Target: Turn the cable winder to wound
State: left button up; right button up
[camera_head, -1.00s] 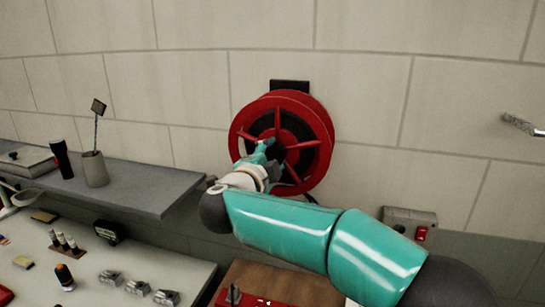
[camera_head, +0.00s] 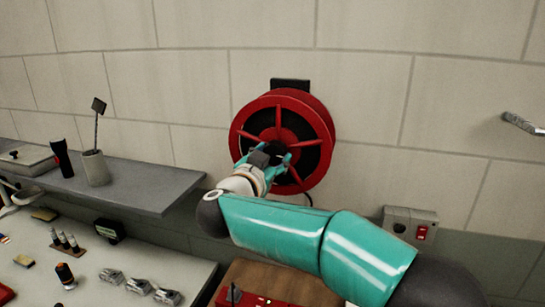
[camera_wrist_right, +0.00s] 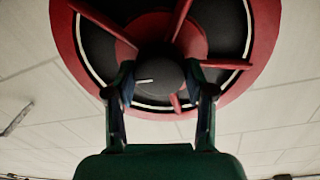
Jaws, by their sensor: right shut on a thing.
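The cable winder (camera_head: 316,112) is a red spoked reel with a dark inside, mounted on the wall. In the right wrist view its red rim (camera_wrist_right: 258,55) and spokes fill the top. My right gripper (camera_head: 272,155) is in front of the reel's middle. In the wrist view its two fingers (camera_wrist_right: 160,92) are on either side of a round black knob (camera_wrist_right: 160,78) with a short pale mark, and are shut on it. The arm hides the reel's lower left. My left gripper is not in view.
A grey shelf (camera_head: 150,190) at the left holds a cup (camera_head: 95,168) and a dark torch (camera_head: 62,158). A bench below holds several small tools. A switch box (camera_head: 411,225) with a red switch is on the wall at the right. A metal peg (camera_head: 522,124) juts out further right.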

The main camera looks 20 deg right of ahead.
jog(key=n, duration=0.2)
jog(key=f+n, duration=0.1)
jog(key=n, duration=0.1)
jog(key=shift+a+n, duration=0.1)
jog(key=shift+n, duration=0.3)
jog(key=n, duration=0.4)
jog(key=shift+n, duration=0.3)
jog(key=n+t, duration=0.1)
jog(key=n, duration=0.3)
jog(key=shift+n, duration=0.4)
jog(key=n, duration=0.5)
jog(key=shift+y, duration=0.3)
jog(key=shift+n, duration=0.3)
jog(key=o, duration=1.2)
jog(key=shift+d+r, duration=0.1)
jog(key=shift+d, duration=0.1)
jog(key=shift+c, duration=0.2)
jog(key=shift+r, duration=0.1)
jog(key=shift+s, duration=0.2)
